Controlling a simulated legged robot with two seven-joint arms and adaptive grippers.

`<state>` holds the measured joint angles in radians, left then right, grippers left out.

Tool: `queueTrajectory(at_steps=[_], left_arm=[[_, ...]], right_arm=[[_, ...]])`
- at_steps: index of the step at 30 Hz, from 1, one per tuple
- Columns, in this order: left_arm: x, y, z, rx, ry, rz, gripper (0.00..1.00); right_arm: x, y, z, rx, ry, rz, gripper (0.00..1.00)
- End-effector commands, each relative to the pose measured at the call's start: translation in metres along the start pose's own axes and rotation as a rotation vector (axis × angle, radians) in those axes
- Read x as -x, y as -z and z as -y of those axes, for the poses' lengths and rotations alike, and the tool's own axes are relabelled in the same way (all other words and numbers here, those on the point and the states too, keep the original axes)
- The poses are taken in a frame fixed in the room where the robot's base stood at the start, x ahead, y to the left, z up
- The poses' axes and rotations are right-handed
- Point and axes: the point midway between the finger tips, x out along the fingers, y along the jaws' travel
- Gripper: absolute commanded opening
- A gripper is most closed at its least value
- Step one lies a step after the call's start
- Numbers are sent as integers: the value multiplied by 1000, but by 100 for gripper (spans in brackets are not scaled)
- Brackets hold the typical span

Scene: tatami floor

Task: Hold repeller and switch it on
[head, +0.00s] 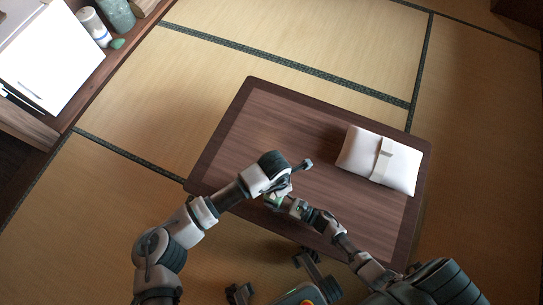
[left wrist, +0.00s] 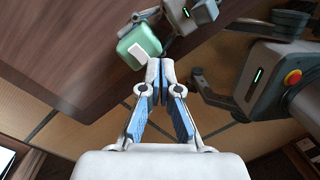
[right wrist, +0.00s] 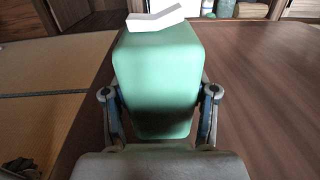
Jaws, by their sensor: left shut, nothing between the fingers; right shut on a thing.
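The repeller is a green rounded block with a white piece on its top. It fills the middle of the right wrist view (right wrist: 155,85), between the fingers of my right gripper (right wrist: 158,105), which is shut on it. In the left wrist view the repeller (left wrist: 138,44) is just beyond the tips of my left gripper (left wrist: 160,64). The left gripper is shut with nothing between its fingers, its tips close to the white piece (left wrist: 138,52); I cannot tell if they touch. In the head view both grippers meet over the low table, and the repeller (head: 272,200) is mostly hidden.
The dark wooden low table (head: 260,130) bears a white wrapped package (head: 380,160) at its right. A shelf at the upper left holds a white bottle (head: 94,27) and a grey-green container (head: 117,14). Tatami floor surrounds the table, and much of the tabletop is bare.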

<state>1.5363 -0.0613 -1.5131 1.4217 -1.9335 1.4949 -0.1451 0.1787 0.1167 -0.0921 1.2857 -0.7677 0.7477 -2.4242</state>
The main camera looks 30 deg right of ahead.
Motion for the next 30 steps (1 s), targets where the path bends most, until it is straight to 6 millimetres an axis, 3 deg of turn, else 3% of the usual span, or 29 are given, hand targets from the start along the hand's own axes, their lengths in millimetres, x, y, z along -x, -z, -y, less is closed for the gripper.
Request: queueTrajectory(at_steps=[4,9,15,20,24,30], left_arm=[[-19,-30,52,-96,188,257,0],[-15,-64,97,-162,328,673,0],[-2,-65,105,-98,283,1119,0],[-5,-30,92,45,106,1361,0],[-23,24,80,205,-115,1450,0],[-58,109,81,383,-398,1392,0]], right_arm=[[0,1,-1,-1,0,-2,18],[0,1,-1,-1,0,-2,18],[0,2,-1,-2,-1,-2,18],[1,2,0,-2,0,-2,18],[1,2,0,-3,0,-2,18],[0,2,0,-3,0,-3,18]])
